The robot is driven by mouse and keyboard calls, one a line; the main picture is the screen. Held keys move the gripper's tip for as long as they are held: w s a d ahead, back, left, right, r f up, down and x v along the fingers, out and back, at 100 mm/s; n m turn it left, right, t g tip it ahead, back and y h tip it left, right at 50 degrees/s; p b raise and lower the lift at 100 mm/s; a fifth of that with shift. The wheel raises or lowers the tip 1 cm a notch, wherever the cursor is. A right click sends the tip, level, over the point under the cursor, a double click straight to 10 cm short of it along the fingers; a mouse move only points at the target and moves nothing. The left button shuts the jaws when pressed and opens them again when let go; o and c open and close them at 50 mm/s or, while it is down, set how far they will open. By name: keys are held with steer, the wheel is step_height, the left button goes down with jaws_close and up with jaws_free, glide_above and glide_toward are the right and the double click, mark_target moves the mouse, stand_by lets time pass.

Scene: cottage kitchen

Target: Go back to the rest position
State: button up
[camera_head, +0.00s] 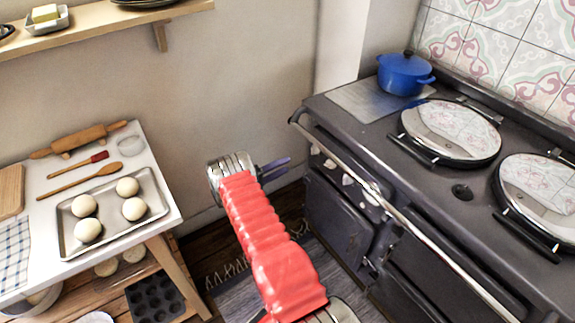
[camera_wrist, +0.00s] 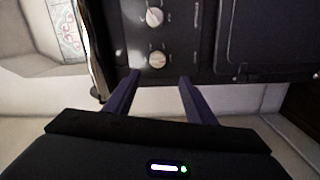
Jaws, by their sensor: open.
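My gripper (camera_head: 275,169) is at the end of my red-sleeved arm, in the gap between the table and the dark range cooker. Its two purple-grey fingers point right, toward the cooker's left end. In the wrist view my gripper (camera_wrist: 158,90) has its fingers spread apart with nothing between them. The cooker front (camera_wrist: 205,45) with its white knobs (camera_wrist: 155,17) shows beyond the fingertips. Whether the fingertips touch the cooker I cannot tell, but no contact shows.
The range cooker (camera_head: 345,160) stands right, with a blue pot (camera_head: 404,73) and two round lids (camera_head: 452,130). The table (camera_head: 150,240) at left bears a tray (camera_head: 75,243) of dough balls, a rolling pin (camera_head: 78,140) and a wooden spoon (camera_head: 80,181). A shelf (camera_head: 100,20) juts from the wall.

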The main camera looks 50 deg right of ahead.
stand_by(0.7)
steer(key=s+a+f+n+g+y, duration=0.3)
steer(key=s+a+f+n+y, duration=0.25)
steer(key=s, duration=0.45)
steer(key=s+a+r+t+y, duration=0.25)
steer(key=a+r+y, duration=0.25)
steer(key=a+r, duration=0.75)
steer(key=s+a+r+t+y, duration=0.25)
steer(key=a+r+y, duration=0.25)
steer(key=a+r, duration=0.75)
steer(key=s+a+r+t+y, duration=0.1)
steer(key=s+a+r+t, duration=0.3)
steer(key=a+r, duration=0.3)
steer(key=s+a+r+t+y, duration=0.1)
steer(key=s+a+r+t, duration=0.3)
steer(key=r, duration=0.7)
steer(key=s+a, duration=0.2)
steer(key=a, duration=0.2)
steer(key=shift+s+r, duration=0.25)
steer(key=shift+r, duration=0.15)
steer(key=shift+y, duration=0.25)
steer(key=shift+c, duration=0.4)
